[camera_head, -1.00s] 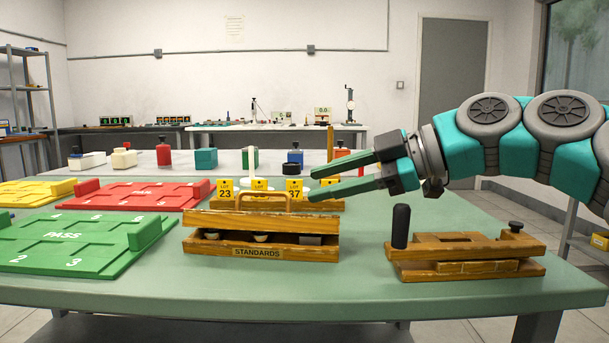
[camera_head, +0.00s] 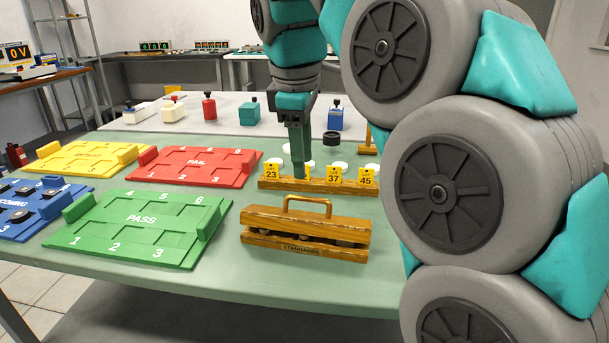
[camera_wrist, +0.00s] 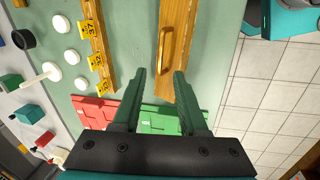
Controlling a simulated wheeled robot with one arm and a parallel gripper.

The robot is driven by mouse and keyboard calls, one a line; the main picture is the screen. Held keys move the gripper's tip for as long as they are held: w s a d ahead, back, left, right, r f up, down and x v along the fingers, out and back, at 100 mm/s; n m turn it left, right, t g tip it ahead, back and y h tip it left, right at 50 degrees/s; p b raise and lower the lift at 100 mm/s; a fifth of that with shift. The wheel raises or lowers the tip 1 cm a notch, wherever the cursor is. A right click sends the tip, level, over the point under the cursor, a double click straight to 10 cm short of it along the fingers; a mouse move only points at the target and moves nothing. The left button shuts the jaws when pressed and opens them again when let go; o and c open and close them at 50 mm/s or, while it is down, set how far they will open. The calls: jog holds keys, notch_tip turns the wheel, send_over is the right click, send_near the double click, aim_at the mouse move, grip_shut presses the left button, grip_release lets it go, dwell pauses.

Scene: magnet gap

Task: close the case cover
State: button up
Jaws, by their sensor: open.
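The wooden case labelled STANDARDS (camera_head: 300,250) sits on the green table. Its cover (camera_head: 272,219) with an arched handle (camera_head: 307,200) is above the base, with a dark gap between them showing small items inside. The cover also shows in the wrist view (camera_wrist: 184,85), with its handle (camera_wrist: 163,52) just ahead of the fingertips. My gripper (camera_head: 300,174) points down behind the case, near the tagged wooden rack. In the wrist view my gripper (camera_wrist: 160,73) has its two fingers apart with nothing between them. I cannot tell its exact height above the cover.
The tagged rack (camera_head: 300,184) with white discs behind it stands behind the case. The green PASS tray (camera_head: 140,232), red FAIL tray (camera_head: 193,180) and yellow RETEST tray (camera_head: 87,170) lie to the left. My arm blocks the right side. The table strip before the case is clear.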

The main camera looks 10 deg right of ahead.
aim_at(305, 197)
jog(key=shift+x, duration=3.55)
jog(key=shift+c, duration=0.2)
grip_shut()
